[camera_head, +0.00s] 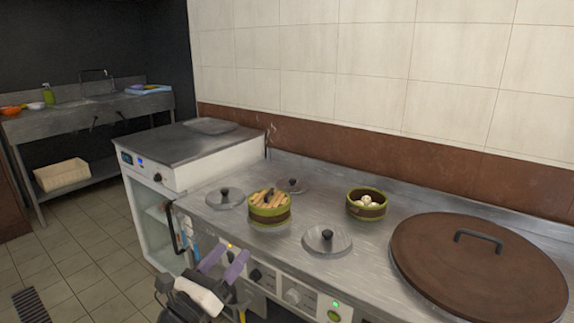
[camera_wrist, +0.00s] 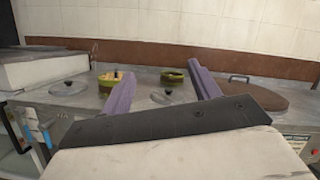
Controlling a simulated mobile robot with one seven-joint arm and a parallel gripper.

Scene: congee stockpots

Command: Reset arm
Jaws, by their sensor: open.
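My gripper (camera_head: 223,263) is in front of the stove's front panel, low in the head view, its two purple fingers spread apart with nothing between them. It also shows in the wrist view (camera_wrist: 162,90), open and empty, facing the counter. The metal stove top (camera_head: 375,262) lies beyond it. A green-rimmed steamer basket (camera_head: 270,214) with tan rolls stands on the stove top. A second basket (camera_head: 366,210) with white round pieces stands farther right. My gripper touches neither basket. The near part of my arm is only partly in view.
Metal lids with black knobs (camera_head: 327,240) lie around the baskets. A large brown lid (camera_head: 480,268) covers the right end. A white appliance (camera_head: 185,165) stands left of the stove, and a sink table (camera_head: 90,108) is at the back left.

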